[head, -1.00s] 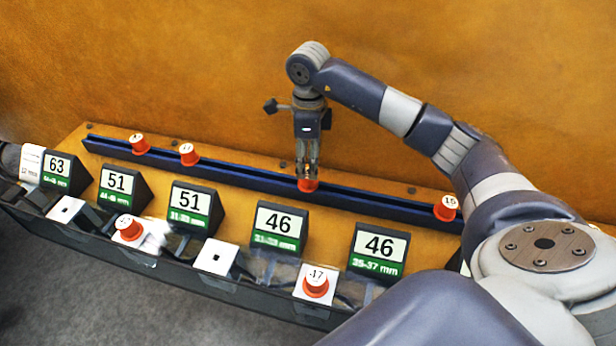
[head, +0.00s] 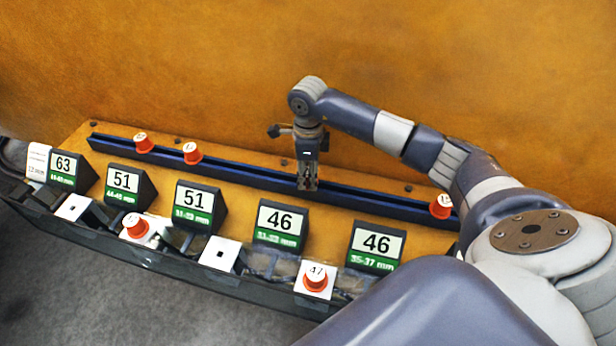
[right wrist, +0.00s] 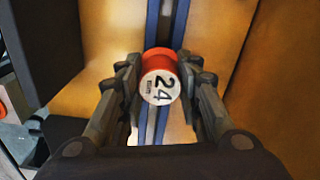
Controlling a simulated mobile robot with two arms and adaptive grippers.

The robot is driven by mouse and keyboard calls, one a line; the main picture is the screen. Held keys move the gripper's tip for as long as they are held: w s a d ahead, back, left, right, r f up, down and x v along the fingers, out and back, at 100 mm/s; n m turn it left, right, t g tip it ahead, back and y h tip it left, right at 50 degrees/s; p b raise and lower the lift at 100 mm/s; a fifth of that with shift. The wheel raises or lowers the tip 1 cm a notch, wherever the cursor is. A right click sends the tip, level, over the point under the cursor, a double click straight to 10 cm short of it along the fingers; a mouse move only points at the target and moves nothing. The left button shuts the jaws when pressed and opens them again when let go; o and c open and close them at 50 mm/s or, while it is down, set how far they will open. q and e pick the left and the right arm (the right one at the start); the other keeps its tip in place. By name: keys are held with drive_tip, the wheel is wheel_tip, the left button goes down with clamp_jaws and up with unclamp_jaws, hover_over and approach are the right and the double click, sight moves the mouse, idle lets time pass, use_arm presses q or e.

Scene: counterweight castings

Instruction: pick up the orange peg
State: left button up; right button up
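The orange peg with a white top marked 24 (right wrist: 160,85) is between the two fingers of my right gripper (right wrist: 158,62) in the right wrist view. The fingers lie close on both sides of it; I cannot tell whether they press on it. In the head view my right gripper (head: 308,186) points down at the dark blue rail (head: 245,178), and this peg is hidden there by the fingers. My left gripper is not in view.
Other orange pegs stand on the rail: two at the left (head: 143,143) (head: 192,153) and one at the right (head: 441,206). Numbered sign blocks (head: 281,227) line the front. Two more pegs (head: 136,226) (head: 316,281) sit on white plates. An orange-brown wall (head: 450,70) rises behind.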

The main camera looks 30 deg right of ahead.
sight(308, 172)
drive_tip(key=shift+c, duration=0.5)
drive_tip(key=shift+r, duration=0.2)
wheel_tip(308, 172, up, 9)
drive_tip(key=b, duration=0.3)
drive_tip(key=shift+f+b, duration=0.2)
drive_tip(key=shift+b, duration=0.15)
drive_tip(key=shift+r, duration=0.5)
